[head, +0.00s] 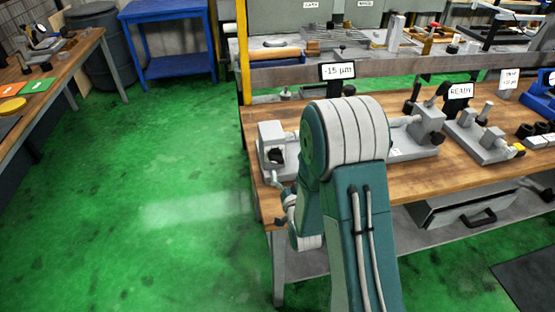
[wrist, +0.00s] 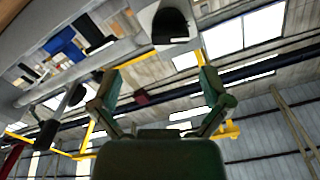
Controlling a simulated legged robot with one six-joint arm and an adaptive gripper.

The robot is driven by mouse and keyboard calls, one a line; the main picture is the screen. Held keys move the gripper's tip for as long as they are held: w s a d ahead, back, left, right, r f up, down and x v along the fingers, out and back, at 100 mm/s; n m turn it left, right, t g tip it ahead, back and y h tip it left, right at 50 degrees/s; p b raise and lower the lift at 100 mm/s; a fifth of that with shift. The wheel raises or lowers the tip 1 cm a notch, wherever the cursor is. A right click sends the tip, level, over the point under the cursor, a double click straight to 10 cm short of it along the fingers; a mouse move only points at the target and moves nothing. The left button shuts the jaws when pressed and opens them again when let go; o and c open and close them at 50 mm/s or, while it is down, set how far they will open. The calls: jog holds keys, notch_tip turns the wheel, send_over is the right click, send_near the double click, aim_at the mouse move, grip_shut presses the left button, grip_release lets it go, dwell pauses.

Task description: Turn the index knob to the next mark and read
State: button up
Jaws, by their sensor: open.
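A light grey block (head: 271,136) with a dark knob (head: 276,155) on its front stands at the left end of the wooden bench; I take this to be the index knob. A black sign (head: 338,71) above it reads "-15 µm". My gripper (wrist: 158,88) is open in the wrist view, with nothing between its two green fingers. A pale housing with a rounded black part (wrist: 170,26) lies beyond the fingertips at the top; it may be the same knob. In the head view my arm covers the middle of the bench and hides part of the fixture; any mark is too small to read.
The wooden bench (head: 252,114) also carries grey fixtures (head: 480,137) at right and a "READY" sign (head: 461,90). A drawer (head: 465,205) hangs below. A yellow post (head: 243,50) stands behind the bench's left end. The green floor (head: 170,170) at left is clear.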

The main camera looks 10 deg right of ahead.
aim_at(276, 163)
jog(key=w, duration=0.2)
jog(key=w+a, duration=0.1)
jog(key=w, duration=0.1)
jog(key=w+a, duration=0.1)
jog(key=w, duration=0.2)
jog(key=shift+w, duration=0.1)
jog(key=shift+w+d, duration=0.15)
jog(key=shift+w, duration=0.15)
jog(key=shift+w+d, duration=0.15)
jog(key=shift+d, duration=0.3)
jog(key=shift+a, duration=0.25)
jog(key=c, duration=1.1)
jog(key=shift+a, duration=0.1)
